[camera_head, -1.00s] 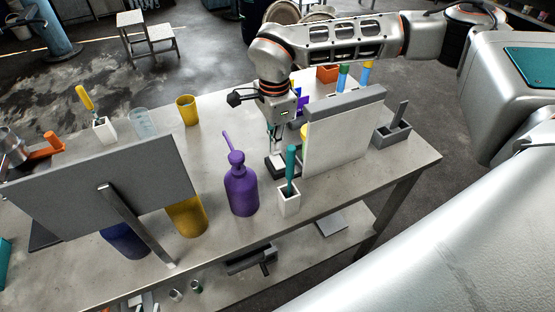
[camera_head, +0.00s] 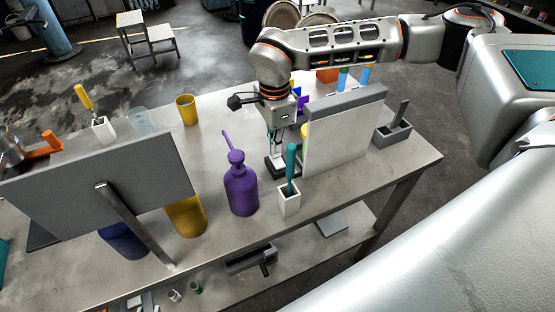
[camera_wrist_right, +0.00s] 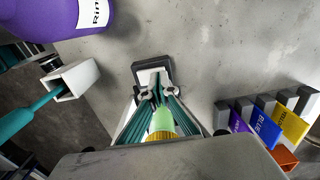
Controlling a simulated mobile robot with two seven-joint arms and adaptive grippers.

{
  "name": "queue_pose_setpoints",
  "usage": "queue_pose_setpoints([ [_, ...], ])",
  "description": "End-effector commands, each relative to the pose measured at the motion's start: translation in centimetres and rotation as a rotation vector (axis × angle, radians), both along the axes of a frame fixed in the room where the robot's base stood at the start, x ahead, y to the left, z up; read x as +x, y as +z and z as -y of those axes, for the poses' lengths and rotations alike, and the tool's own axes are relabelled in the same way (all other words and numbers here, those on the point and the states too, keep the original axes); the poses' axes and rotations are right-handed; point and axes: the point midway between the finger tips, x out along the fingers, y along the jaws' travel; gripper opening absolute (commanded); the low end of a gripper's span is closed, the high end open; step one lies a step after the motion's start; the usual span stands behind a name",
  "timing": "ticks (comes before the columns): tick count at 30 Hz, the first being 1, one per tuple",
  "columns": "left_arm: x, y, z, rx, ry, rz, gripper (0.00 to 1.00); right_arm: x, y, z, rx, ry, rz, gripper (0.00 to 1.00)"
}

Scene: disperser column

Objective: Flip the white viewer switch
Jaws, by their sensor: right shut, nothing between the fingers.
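A small dark base with a pale block on it, which may be the switch (camera_head: 283,172), sits on the bench left of the white panel. It also shows just ahead of my fingers in the right wrist view (camera_wrist_right: 138,68). My right gripper (camera_head: 273,150) points down at it, shut and empty. Its fingertips (camera_wrist_right: 159,92) look very close to the pale part; I cannot tell whether they touch. The white viewer panel (camera_head: 337,138) with a grey top stands upright to the right of the gripper. My left gripper is not in view.
A purple bottle (camera_head: 241,190) and a white holder with a teal-handled tool (camera_head: 289,203) stand in front of the gripper. A grey holder (camera_head: 392,134) is right of the panel. A large grey panel (camera_head: 100,185) stands at left. The bench between yellow cup (camera_head: 188,110) and bottle is clear.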

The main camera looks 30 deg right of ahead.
Motion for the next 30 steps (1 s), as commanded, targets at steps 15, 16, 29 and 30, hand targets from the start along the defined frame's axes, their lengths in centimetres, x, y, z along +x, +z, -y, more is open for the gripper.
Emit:
queue_pose_setpoints([
  [15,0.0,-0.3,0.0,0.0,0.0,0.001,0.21,0.0,-0.8,0.0,0.0,0.0,0.0,0.0],
  [16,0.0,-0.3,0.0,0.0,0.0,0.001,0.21,0.0,-0.8,0.0,0.0,0.0,0.0,0.0],
  [29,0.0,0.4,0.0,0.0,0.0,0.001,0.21,0.0,0.1,0.0,0.0,0.0,0.001,0.0],
  [30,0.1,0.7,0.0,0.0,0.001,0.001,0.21,0.0,0.5,0.0,0.0,0.0,0.001,0.0],
])
